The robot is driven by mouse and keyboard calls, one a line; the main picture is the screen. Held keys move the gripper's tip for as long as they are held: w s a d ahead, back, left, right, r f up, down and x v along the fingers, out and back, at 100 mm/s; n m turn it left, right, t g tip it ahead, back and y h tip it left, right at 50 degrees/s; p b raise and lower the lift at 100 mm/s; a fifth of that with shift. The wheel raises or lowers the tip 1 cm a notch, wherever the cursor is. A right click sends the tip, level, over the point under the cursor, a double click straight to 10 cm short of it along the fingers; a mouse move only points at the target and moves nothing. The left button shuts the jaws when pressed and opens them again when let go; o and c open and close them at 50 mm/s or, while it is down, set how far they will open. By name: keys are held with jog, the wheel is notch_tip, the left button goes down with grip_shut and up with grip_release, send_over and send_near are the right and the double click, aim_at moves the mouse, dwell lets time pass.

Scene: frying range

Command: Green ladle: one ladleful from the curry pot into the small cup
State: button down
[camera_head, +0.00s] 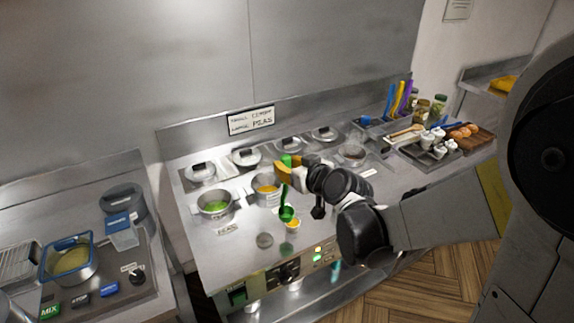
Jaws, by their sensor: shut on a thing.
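My gripper (283,171) is shut on the upper handle of the green ladle (285,198), over the front of the counter. The ladle hangs roughly upright, its green bowl (287,214) low. What the bowl holds is too small to tell. The small cup (293,226) is pale with yellow-orange in it and stands just in front of and below the bowl. I cannot tell whether they touch. The curry pot (256,194), with orange-yellow contents, stands behind and left of the ladle, partly hidden by my gripper.
A pot of green peas (203,213) stands left of the curry pot. A round grey lid or disc (265,240) lies left of the cup. Several lidded wells (247,157) line the back. A tray of small white containers (433,147) is at right. Control knobs line the front edge.

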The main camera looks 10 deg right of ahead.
notch_tip(320, 180, up, 9)
jog(key=p, duration=0.6)
jog(key=shift+f, duration=0.25)
